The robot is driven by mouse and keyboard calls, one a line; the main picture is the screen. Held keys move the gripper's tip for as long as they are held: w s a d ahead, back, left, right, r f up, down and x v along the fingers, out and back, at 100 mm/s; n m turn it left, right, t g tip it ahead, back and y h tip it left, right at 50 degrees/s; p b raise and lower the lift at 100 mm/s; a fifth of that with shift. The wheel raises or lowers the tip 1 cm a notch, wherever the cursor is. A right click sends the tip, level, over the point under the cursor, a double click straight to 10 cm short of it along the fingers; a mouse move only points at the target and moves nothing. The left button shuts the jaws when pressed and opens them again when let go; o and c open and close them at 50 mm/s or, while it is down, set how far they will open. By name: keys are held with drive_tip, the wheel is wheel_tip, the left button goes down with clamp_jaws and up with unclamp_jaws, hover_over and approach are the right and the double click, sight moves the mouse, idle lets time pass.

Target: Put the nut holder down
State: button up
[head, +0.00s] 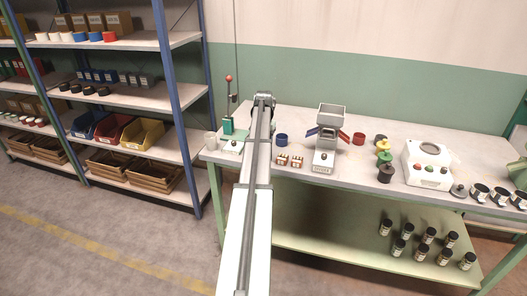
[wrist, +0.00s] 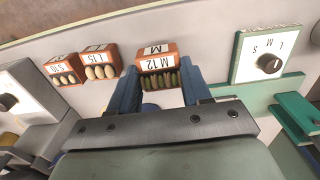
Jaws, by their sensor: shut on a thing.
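The nut holder in my grip (wrist: 156,50) is an orange-brown block marked M and M 12, with a row of dark greenish nuts in its front. In the wrist view my gripper (wrist: 158,88) has its two blue fingers closed on either side of it. I cannot tell whether its base touches the bench. Two similar holders stand beside it, one marked L 15 (wrist: 99,62) and one marked S 10 (wrist: 64,69); both hold pale nuts. In the head view these two stand on the bench (head: 290,160), while my arm hides my fingers and the held holder.
A grey hopper machine (head: 325,150) and a blue cup (head: 282,140) are nearby on the bench (head: 350,178). A green press with a red knob (head: 228,110) stands left of my arm.

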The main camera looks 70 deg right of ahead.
drive_tip(key=shift+f, duration=1.85)
drive_tip(key=shift+f, duration=0.15)
drive_tip(key=o, duration=1.1)
wheel_tip(320, 180, up, 12)
drive_tip(key=shift+r, duration=0.15)
